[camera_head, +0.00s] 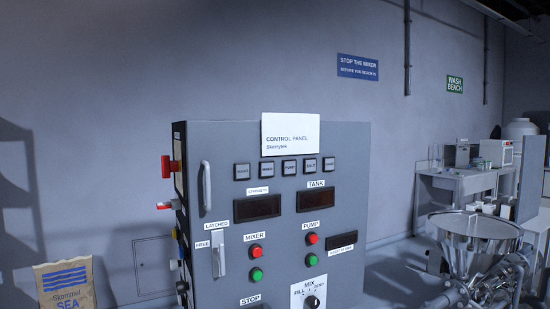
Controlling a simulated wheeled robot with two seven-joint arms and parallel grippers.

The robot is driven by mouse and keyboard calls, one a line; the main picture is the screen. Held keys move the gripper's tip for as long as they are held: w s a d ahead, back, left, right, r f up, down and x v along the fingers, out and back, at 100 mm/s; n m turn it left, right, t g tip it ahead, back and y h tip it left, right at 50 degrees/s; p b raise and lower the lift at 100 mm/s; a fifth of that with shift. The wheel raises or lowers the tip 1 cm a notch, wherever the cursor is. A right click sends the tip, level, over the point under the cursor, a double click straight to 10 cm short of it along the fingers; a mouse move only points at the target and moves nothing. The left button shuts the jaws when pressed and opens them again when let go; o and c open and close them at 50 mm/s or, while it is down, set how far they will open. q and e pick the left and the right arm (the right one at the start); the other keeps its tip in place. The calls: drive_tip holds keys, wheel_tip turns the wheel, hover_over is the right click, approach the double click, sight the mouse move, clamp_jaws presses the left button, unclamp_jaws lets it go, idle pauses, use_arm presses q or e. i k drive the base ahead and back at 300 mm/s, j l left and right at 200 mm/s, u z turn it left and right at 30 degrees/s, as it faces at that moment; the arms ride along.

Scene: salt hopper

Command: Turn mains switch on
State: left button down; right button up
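The grey control panel cabinet (228,230) stands in the middle of the head view. On its left side, near the top, a red handle (166,167) sticks out from a pale plate (178,164). It may be the mains switch, but no mains label is readable and its position is unclear at this angle. A second red part (165,205) sticks out lower on the same side. The two dark displays, strength (257,206) and tank (315,200), look unlit. Neither of my grippers is in view.
The cabinet front has a vertical door handle (206,186), a latch lever (219,256), red and green buttons, and a mix knob (312,301). A salt sack (65,285) is at lower left. A steel hopper (474,232) and a bench (458,180) are at right.

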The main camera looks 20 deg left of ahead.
sight(167, 166)
drive_tip(key=i+j+z, duration=0.1)
drive_tip(key=j+z, duration=0.3)
drive_tip(key=j, duration=0.15)
drive_tip(key=j+z, duration=0.4)
drive_tip(key=j, duration=0.15)
drive_tip(key=j+z, duration=0.4)
drive_tip(key=j, duration=0.15)
drive_tip(key=k+j+z, duration=0.1)
drive_tip(key=j+z, duration=0.3)
drive_tip(key=j, duration=0.15)
drive_tip(key=k+j+z, duration=0.15)
drive_tip(key=j+z, duration=0.25)
drive_tip(key=j, duration=0.15)
